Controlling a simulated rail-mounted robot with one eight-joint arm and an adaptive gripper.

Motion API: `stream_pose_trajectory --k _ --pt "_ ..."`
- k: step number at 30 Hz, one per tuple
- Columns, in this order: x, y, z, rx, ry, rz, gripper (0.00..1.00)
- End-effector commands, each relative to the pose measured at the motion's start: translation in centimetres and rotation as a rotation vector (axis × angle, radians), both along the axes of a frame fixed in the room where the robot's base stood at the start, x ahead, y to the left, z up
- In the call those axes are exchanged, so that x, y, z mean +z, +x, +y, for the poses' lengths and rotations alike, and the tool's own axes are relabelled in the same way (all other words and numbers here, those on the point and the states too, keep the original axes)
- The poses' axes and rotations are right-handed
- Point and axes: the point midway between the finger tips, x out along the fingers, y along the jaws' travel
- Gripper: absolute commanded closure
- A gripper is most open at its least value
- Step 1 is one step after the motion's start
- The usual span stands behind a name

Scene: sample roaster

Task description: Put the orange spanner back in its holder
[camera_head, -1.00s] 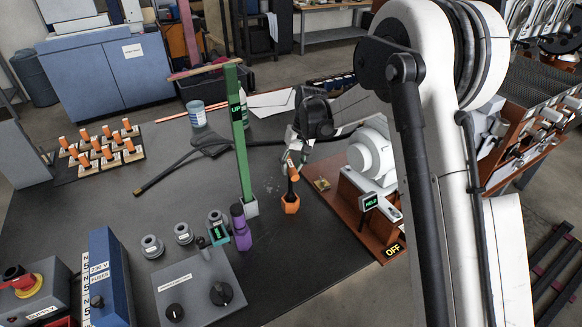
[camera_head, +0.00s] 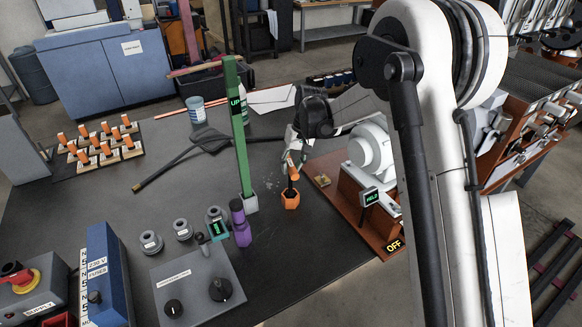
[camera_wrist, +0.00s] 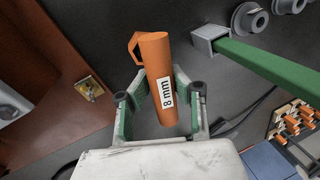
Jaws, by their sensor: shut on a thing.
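The orange spanner has an orange handle marked "8 mm" in the wrist view (camera_wrist: 158,65). In the head view its orange handle (camera_head: 292,167) stands roughly upright above a dark shaft. My gripper (camera_wrist: 160,95) is shut on the handle, with one green-sided finger on each side; in the head view it comes down from above (camera_head: 296,154). An orange hexagonal holder (camera_head: 290,201) stands on the dark table directly below. The shaft's lower end meets the holder's mouth, but how deep it sits is hidden. In the wrist view the holder's edge (camera_wrist: 134,46) shows behind the handle.
A green post (camera_head: 241,140) and a purple bottle (camera_head: 240,222) stand left of the holder. The brown base (camera_head: 345,205) of the white machine is close on the right. A grey control box (camera_head: 195,285) is in front. The table around the holder is clear.

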Motion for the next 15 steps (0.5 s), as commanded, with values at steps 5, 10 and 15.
stream_pose_trajectory --k 5,10,15 --pt "-0.6 0.0 0.0 0.0 0.0 0.0 1.0" --pt "-1.0 0.0 0.0 0.0 0.0 0.0 1.0" --pt "-1.4 0.0 0.0 0.0 0.0 0.0 1.0"
